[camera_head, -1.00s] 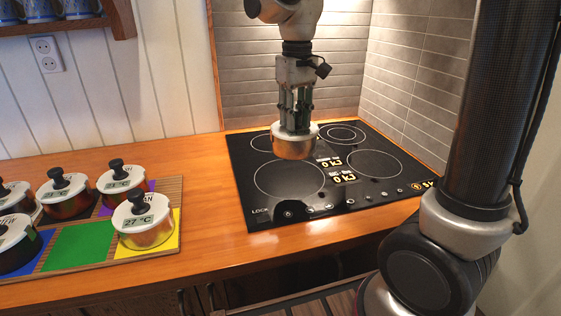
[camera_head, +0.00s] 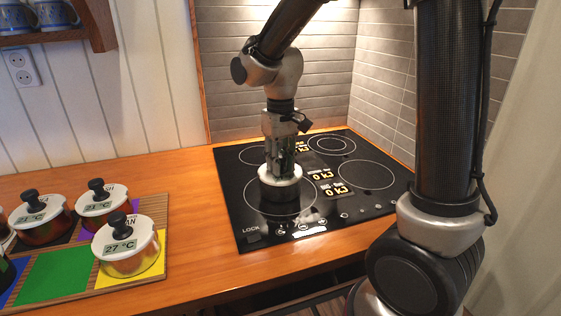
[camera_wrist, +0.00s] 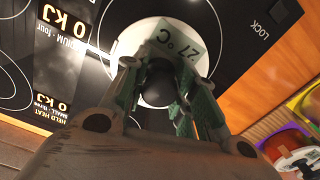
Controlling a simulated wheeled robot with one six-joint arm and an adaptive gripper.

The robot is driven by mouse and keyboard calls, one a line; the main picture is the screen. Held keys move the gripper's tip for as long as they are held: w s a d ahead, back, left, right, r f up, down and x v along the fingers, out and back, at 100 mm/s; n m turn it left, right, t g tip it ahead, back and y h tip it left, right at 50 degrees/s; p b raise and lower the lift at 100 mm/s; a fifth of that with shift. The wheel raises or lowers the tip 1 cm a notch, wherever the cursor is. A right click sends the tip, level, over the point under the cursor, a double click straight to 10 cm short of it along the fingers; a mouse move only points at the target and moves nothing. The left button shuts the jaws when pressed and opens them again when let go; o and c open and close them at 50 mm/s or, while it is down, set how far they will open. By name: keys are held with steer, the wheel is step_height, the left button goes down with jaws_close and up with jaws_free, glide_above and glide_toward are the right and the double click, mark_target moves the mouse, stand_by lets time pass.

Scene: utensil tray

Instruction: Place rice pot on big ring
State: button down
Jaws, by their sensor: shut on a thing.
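My gripper (camera_head: 281,172) is shut on the black knob (camera_wrist: 158,86) of a pot (camera_head: 280,190) with a white lid. In the wrist view the lid (camera_wrist: 125,45) carries a 27 °C label (camera_wrist: 180,38); any name on it is hidden, so I cannot read which pot it is. The pot is upright, inside the outline of the large front-left ring (camera_head: 313,199) on the black cooktop (camera_head: 238,219). Its base is at or very close to the glass; I cannot tell whether it touches.
Several lidded pots, one of them copper (camera_head: 130,262) on a yellow square, stand on a wooden board (camera_head: 152,279) at left. The green square (camera_head: 52,277) is bare. The other rings, such as the front-right one (camera_head: 366,174), are empty. Tiled walls (camera_head: 250,108) close off the back.

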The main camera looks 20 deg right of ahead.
steer(key=c, duration=1.1)
jaws_free()
steer(key=shift+f, duration=0.1)
steer(key=shift+c, duration=0.2)
step_height(320, 180, up, 12)
steer(key=s+d+f+m+t, duration=0.1)
steer(key=s+d+m+t, duration=0.2)
steer(key=s+d, duration=1.2)
steer(key=s+t, duration=0.1)
steer(key=s, duration=0.3)
